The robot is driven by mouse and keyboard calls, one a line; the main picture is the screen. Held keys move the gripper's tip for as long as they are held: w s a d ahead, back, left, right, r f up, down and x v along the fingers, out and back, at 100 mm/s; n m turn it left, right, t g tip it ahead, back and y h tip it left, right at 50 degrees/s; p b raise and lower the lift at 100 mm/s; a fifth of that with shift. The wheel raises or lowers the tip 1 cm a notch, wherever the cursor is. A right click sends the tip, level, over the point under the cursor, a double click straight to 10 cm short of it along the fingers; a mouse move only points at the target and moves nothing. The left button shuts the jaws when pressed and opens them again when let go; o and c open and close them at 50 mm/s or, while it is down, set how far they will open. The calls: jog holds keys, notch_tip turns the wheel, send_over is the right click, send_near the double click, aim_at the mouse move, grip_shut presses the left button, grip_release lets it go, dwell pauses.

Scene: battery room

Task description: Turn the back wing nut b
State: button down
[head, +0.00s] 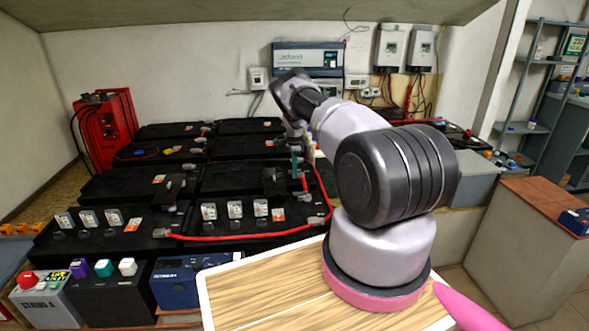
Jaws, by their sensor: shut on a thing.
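My gripper (297,165) points down at the right end of the middle row of black batteries, beside the red cable. It is small in the head view and partly dark against the batteries. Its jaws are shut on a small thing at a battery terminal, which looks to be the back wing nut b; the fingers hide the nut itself. A cable lug with a red sleeve (304,183) shows just below the fingertips.
A red cable (250,237) loops around the front right batteries. Front batteries carry upright labelled caps (236,209). A red charger (104,128) stands at the left. A blue inverter (307,56) hangs on the back wall. A wooden-topped cabinet (545,205) stands at the right.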

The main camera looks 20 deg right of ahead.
jog(key=n, duration=1.3)
jog(key=shift+n, duration=2.1)
jog(key=c, duration=0.9)
grip_release()
jog(key=shift+r, duration=0.1)
